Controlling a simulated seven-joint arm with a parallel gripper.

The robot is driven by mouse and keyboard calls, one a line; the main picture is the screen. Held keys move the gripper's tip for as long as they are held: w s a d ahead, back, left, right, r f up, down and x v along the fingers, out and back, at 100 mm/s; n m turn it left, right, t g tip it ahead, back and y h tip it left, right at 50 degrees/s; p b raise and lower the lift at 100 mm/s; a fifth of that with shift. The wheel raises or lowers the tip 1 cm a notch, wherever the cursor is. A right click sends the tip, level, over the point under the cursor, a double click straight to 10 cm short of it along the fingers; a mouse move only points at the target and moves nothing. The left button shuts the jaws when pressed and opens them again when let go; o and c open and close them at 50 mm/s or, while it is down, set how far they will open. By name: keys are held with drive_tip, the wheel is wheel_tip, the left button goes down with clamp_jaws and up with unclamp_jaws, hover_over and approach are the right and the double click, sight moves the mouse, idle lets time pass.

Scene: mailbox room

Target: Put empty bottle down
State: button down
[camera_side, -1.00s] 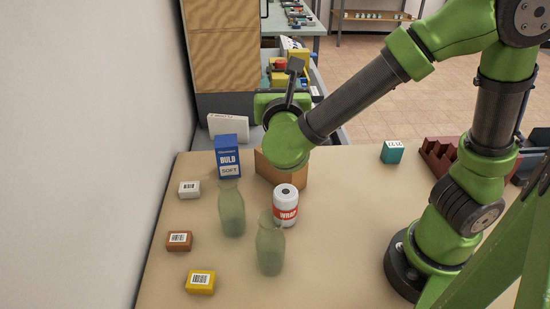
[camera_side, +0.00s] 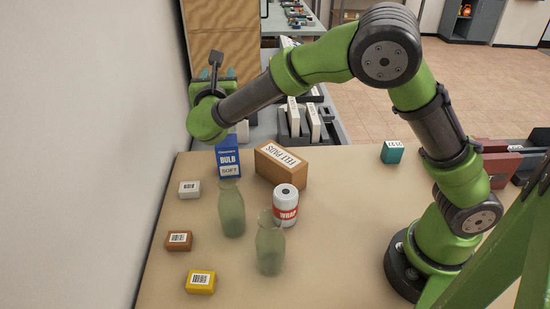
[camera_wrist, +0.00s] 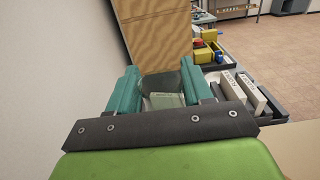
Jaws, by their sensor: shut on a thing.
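My gripper (camera_side: 216,74) is raised at the back left, beyond the table's far edge, in the side view. In the wrist view its teal fingers (camera_wrist: 159,72) are shut on a translucent grey-green thing (camera_wrist: 160,82) that looks like a bottle. Its lower part is hidden, and the side view does not show it clearly. Two similar green glass bottles stand upright on the table, one (camera_side: 231,210) left of the white wrap roll (camera_side: 286,208) and one (camera_side: 270,247) in front of it.
The blue bulb box (camera_side: 228,157) and the brown felt-pads box (camera_side: 281,165) stand near the table's back edge. Small white, brown and yellow boxes (camera_side: 201,281) lie along the left. Beyond the table is a grey tray with white boxes (camera_side: 313,122). The table's right middle is clear.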

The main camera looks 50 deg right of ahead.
drive_tip(key=shift+f, duration=1.4)
drive_tip(key=shift+c, duration=2.3)
unclamp_jaws()
